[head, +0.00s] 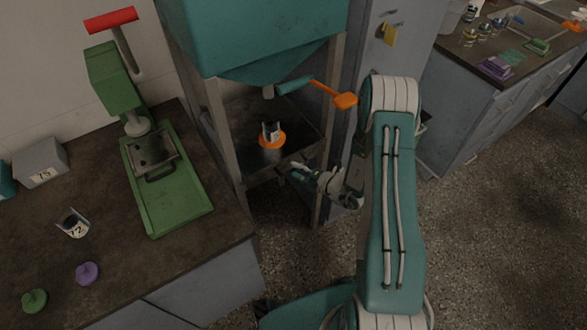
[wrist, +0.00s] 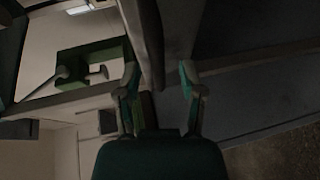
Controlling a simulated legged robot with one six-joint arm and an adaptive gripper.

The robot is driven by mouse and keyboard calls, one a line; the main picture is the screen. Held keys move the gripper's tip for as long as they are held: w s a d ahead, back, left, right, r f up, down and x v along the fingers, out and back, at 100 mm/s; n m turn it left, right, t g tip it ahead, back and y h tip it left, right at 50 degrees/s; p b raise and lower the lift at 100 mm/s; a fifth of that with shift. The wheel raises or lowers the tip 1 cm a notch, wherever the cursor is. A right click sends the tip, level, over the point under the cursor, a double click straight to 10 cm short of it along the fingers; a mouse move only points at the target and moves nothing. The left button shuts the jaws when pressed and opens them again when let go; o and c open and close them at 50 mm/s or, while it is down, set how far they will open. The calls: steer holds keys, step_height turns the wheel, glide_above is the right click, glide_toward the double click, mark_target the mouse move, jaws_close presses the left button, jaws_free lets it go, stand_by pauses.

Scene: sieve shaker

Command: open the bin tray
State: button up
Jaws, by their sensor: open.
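The teal bin (head: 255,35) stands on a grey frame, its funnel-shaped bottom narrowing to a small spout. A teal bar with an orange handle (head: 343,100) sticks out to the right from beside the spout; I take this for the bin tray, but its position cannot be told for sure. My gripper (head: 290,172) is open and empty, below and left of the orange handle and apart from it, near the frame. In the wrist view its fingers (wrist: 160,88) are spread, with dark frame posts beyond. The orange handle is not visible there.
A labelled cup (head: 271,133) on an orange base stands under the spout. Frame legs (head: 332,165) are close to my gripper. A green press (head: 165,180) with a red handle stands on the left counter. A grey cabinet (head: 385,45) is behind my arm. Speckled floor lies open at right.

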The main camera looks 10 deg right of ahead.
steer(key=shift+w+a+f, duration=0.15)
steer(key=shift+w+a, duration=0.3)
steer(key=shift+w, duration=0.05)
jaws_close()
